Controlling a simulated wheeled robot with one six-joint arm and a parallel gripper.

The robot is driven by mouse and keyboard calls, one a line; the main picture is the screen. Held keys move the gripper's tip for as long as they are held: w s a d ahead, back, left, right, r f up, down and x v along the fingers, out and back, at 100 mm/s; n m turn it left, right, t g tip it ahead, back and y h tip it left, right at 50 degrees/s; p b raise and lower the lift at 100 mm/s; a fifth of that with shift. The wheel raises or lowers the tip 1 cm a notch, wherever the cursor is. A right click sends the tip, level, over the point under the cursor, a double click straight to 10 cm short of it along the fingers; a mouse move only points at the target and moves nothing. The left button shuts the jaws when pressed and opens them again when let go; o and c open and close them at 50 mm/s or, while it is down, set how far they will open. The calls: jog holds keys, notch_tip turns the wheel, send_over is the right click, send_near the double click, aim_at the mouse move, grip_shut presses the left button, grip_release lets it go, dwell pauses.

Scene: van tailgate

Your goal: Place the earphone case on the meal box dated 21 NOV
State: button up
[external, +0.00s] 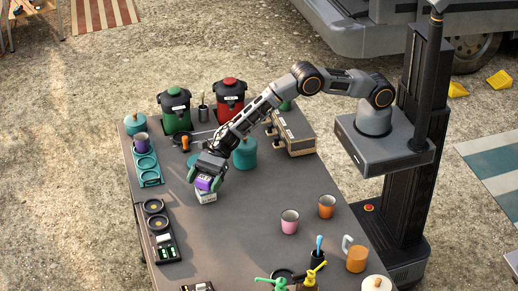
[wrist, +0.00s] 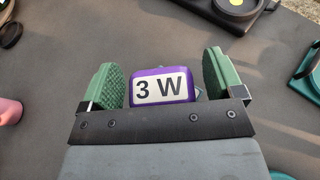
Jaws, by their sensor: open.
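The earphone case appears to be the small purple case (external: 204,184), with a white "3 W" label on its top in the wrist view (wrist: 160,86). The white box is mostly hidden from the wrist camera. Another pale box (external: 198,287) is cut off at the bottom edge.
Green (external: 175,111) and red (external: 229,99) lidded jars stand behind, with a teal pot (external: 245,154) near my arm. Pink (external: 289,222) and orange (external: 327,206) cups stand right. The table's middle is clear.

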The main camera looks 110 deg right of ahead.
jog(key=shift+r+p, duration=0.25)
jog(key=shift+p, duration=0.1)
jog(key=shift+s+d, duration=0.15)
jog(key=shift+d, duration=0.1)
jog(key=s+d+r+m+t+h+b, duration=0.25)
jog(key=s+d+r+m+h, duration=0.75)
jog(key=s+d+r+m, duration=1)
jog(key=s+a+f+m+g, duration=0.2)
jog(key=s+a+m+g, duration=0.1)
jog(key=s+m, duration=0.9)
jog(key=s+a+f+m+g, duration=0.3)
jog(key=s+m+g, duration=0.2)
jog(key=s+m, duration=0.8)
